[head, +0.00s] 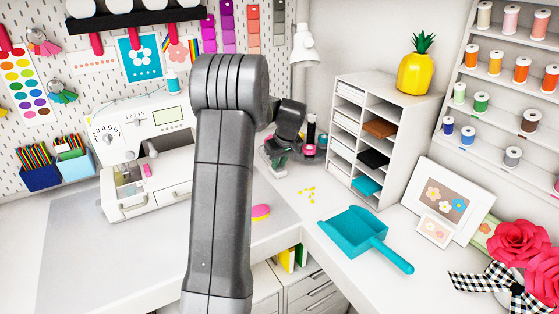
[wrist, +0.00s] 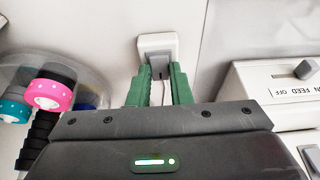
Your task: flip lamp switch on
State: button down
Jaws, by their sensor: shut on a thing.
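The white desk lamp (head: 305,47) stands at the back corner of the desk, its lower part largely hidden behind my arm. In the wrist view a white switch block with a grey toggle, the lamp switch (wrist: 157,45), sits just ahead of my gripper (wrist: 155,82). My gripper's two green fingers are on either side of the toggle's lower end and are shut on it. The exact contact is small and partly hidden. In the head view my gripper (head: 278,153) is low at the back of the desk, mostly hidden by my wrist. I cannot tell whether the lamp is lit.
A clear round holder with pink and teal rolls (wrist: 50,92) stands close left of my gripper. A white sewing machine (head: 150,145) is left of my arm. A white shelf unit (head: 372,140) stands right, with a teal dustpan (head: 352,232) in front of it.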

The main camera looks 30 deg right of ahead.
jog(key=g+p, duration=0.1)
jog(key=p, duration=0.1)
jog(key=w+g+p, duration=0.1)
jog(key=p, duration=0.1)
jog(key=shift+r+g, duration=0.35)
jog(key=shift+g, duration=0.05)
jog(key=shift+w+f+g+p, duration=0.1)
jog(key=shift+f+g+p, duration=0.15)
jog(key=shift+g+p, duration=0.5)
jog(key=c, duration=1.3)
grip_release()
jog(key=r, duration=0.4)
jog(key=r+b, duration=0.1)
jog(key=r, duration=0.4)
jog(key=r+b, duration=0.1)
jog(key=r, duration=0.3)
jog(key=shift+w+r, duration=0.25)
jog(key=shift+r, duration=0.15)
jog(key=f+p, duration=0.1)
jog(key=f, duration=0.8)
jog(key=shift+s, duration=0.2)
